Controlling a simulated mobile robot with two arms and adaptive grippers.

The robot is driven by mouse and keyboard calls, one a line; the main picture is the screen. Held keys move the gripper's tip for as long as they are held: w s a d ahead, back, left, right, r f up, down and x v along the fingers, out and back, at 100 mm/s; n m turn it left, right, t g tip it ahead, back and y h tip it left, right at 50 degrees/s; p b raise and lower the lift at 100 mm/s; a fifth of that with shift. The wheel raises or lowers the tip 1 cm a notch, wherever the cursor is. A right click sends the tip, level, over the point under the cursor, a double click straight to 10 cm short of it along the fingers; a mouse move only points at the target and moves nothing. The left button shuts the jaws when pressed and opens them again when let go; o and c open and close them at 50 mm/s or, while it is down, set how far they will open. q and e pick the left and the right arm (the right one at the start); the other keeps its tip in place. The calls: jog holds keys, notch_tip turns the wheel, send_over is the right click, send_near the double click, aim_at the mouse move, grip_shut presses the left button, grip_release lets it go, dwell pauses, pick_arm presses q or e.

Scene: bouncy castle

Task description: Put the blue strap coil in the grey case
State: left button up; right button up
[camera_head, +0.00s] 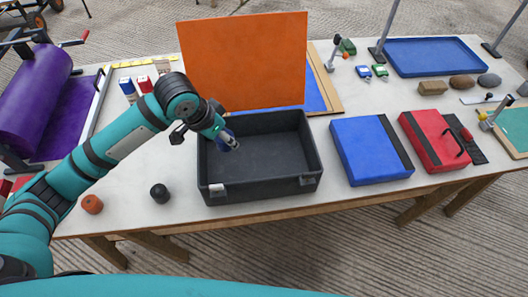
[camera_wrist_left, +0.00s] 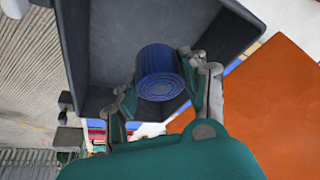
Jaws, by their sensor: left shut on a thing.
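The grey case (camera_head: 262,158) stands open on the table in the middle of the head view, with dark grey walls and an empty floor. My left gripper (camera_head: 222,138) is over the left part of the case's opening. It is shut on the blue strap coil (camera_wrist_left: 160,72), a dark blue roll that sits between the two fingers in the left wrist view. In the head view the coil (camera_head: 230,142) is small and partly hidden by the gripper. The inside of the case (camera_wrist_left: 108,45) shows behind the coil in the left wrist view. My right gripper is not in view.
An orange panel (camera_head: 245,60) stands upright behind the case. A blue case (camera_head: 368,150) and a red case (camera_head: 432,140) lie to the right. An orange coil (camera_head: 92,204) and a black coil (camera_head: 159,193) sit at the left front.

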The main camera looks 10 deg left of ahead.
pick_arm(q)
jog(key=m+p, duration=0.1)
jog(key=w+f+m+g+p, duration=0.1)
jog(key=m, duration=0.1)
jog(key=shift+d+f+h, duration=0.3)
jog(key=shift+d+h, duration=0.1)
jog(key=p, duration=0.1)
send_over(238, 165)
jog(key=a, duration=0.1)
jog(key=shift+m, duration=0.3)
jog(key=f, duration=0.5)
jog(key=shift+s+a+f, duration=0.1)
jog(key=shift+s+f, duration=0.3)
jog(key=shift+f, duration=2.35)
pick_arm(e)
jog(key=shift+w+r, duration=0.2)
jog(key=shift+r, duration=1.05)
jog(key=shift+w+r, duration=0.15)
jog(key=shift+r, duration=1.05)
pick_arm(q)
jog(key=shift+f, duration=0.1)
jog(key=o, duration=1.2)
jog(key=shift+r, duration=0.2)
jog(key=v, duration=1.2)
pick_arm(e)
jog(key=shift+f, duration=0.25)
